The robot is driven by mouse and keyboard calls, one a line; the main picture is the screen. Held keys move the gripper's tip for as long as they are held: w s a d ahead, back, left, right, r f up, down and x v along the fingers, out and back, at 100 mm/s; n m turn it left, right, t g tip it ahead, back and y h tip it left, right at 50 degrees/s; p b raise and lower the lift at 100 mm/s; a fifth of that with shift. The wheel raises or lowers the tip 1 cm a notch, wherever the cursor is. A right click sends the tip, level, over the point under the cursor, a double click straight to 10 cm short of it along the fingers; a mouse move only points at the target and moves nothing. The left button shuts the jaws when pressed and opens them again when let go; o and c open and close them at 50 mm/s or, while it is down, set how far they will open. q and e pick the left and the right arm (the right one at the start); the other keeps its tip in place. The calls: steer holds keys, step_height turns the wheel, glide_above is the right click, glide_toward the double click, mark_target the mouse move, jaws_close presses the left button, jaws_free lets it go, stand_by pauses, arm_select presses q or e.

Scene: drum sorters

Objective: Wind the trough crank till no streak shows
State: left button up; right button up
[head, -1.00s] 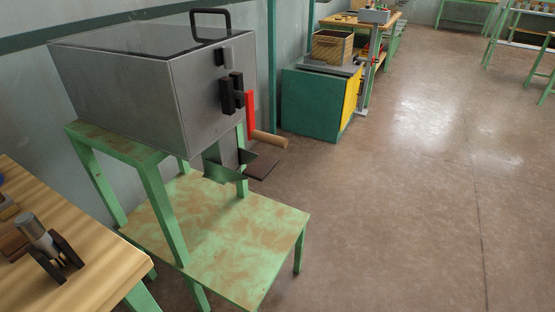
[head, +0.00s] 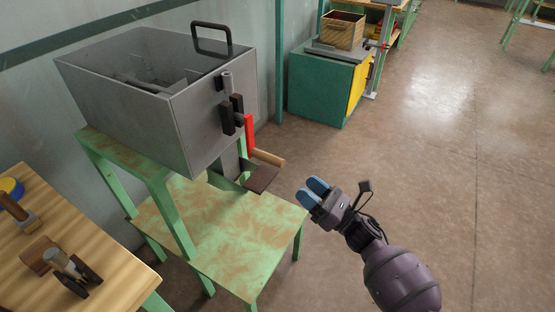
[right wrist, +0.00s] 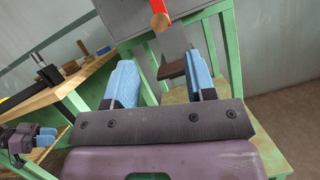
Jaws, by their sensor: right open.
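The trough is a grey metal box (head: 135,125) on a green stand, with a black hoop handle on top. Its crank has a red arm (head: 249,132) and a wooden handle (head: 267,158) pointing right. In the right wrist view the wooden handle (right wrist: 160,21) shows nearly end-on, beyond the fingers. My right gripper (head: 314,192) is open and empty, apart from the handle, below and right of it. In the right wrist view its blue fingers (right wrist: 161,75) are spread. My left gripper (right wrist: 46,136) shows only at that view's left edge; its jaw gap is unclear. I cannot make out a streak.
A brown plate (head: 261,178) juts out under the crank. The stand's rusty green lower shelf (head: 225,235) is bare. A wooden bench (head: 110,275) with tools is at lower left. A green cabinet (head: 325,88) stands behind. The floor at right is clear.

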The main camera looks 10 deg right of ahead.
mark_target(276, 162)
steer(key=x, duration=1.1)
jaws_close()
